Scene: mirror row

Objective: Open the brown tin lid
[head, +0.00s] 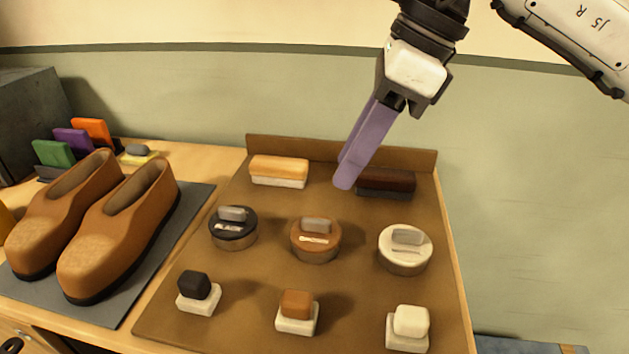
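The brown tin (316,254) stands in the middle of the brown board, between a black tin (233,243) and a cream tin (404,263). Its brown lid (305,230) is on top, with a grey raised grip and a pale label. My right gripper (345,182) comes down from the upper right, above and behind the brown tin and apart from it. Its purple fingers look close together and overlap from this angle, so the gap between them is unclear. Nothing shows between them. My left gripper is not in view.
Brushes with a light top (279,167) and a dark top (386,180) lie along the board's raised back edge. Black, brown (297,304) and cream blocks on white bases stand in front. Brown shoes (120,230) on a grey mat are left.

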